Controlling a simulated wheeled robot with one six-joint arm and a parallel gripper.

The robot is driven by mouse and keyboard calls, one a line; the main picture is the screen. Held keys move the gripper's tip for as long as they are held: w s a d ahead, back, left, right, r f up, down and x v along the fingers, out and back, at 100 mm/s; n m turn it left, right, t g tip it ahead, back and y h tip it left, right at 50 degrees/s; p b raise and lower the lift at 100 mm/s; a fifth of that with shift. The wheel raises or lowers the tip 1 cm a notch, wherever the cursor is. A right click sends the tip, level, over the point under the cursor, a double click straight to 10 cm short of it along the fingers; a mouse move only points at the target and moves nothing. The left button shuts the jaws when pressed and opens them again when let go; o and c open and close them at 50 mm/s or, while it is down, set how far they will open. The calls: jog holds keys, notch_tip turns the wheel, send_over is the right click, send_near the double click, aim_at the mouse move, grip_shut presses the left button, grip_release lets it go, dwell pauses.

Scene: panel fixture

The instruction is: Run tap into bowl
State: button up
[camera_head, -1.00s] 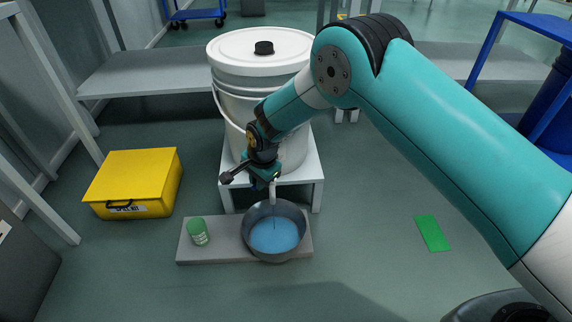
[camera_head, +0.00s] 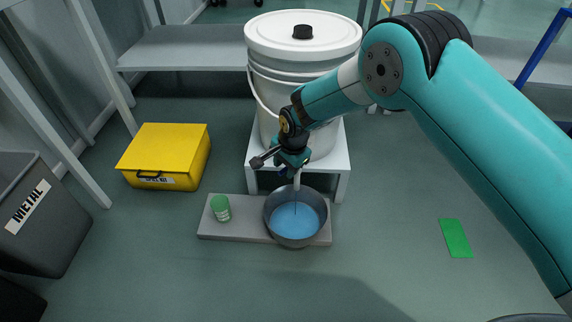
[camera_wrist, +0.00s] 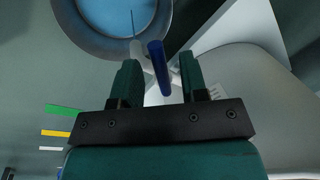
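A white bucket (camera_head: 262,68) with a black-capped lid stands on a low white stand (camera_head: 340,160). Its white tap spout (camera_head: 297,180) points down over a grey metal bowl (camera_head: 318,199). The bowl holds blue liquid (camera_head: 295,219), and a thin dark stream runs from the spout into it. The bowl (camera_wrist: 85,43) and stream (camera_wrist: 132,22) also show in the wrist view. My gripper (camera_wrist: 158,70) is at the tap, its two fingers apart on either side of the blue tap lever (camera_wrist: 158,68). A gap shows on both sides of the lever.
A green-capped jar (camera_head: 220,208) stands left of the bowl on a grey slab (camera_head: 240,231). A yellow spill-kit case (camera_head: 168,150) and a grey METAL bin (camera_head: 45,240) are at left. A green floor marker (camera_head: 455,238) lies on clear floor at right.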

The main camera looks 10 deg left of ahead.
notch_tip(320, 180, up, 17)
jog(key=s+d+p, duration=0.2)
jog(key=p, duration=0.6)
jog(key=shift+d, duration=0.35)
